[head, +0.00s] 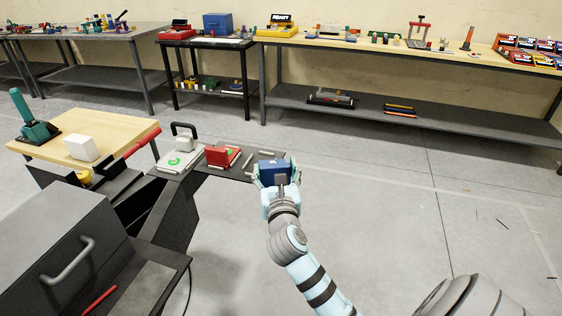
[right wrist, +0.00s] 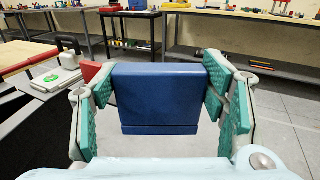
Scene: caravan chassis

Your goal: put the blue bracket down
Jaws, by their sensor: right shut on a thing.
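My right gripper (head: 276,177) is shut on the blue bracket (head: 274,168), at the right end of the dark narrow shelf (head: 240,173). In the right wrist view the blue bracket (right wrist: 158,95) fills the space between the green finger pads of the gripper (right wrist: 160,105). Its near face is a plain blue block. I cannot tell whether its underside touches the shelf or hangs over it. A red bracket (head: 218,157) stands on the shelf to its left. My left gripper is not in view.
A white fixture with a black handle (head: 182,145) stands left of the red bracket. A wooden-topped bench (head: 115,133) holds a white block (head: 82,148) and a green tool (head: 36,125). A grey box with a handle (head: 50,240) is at the lower left.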

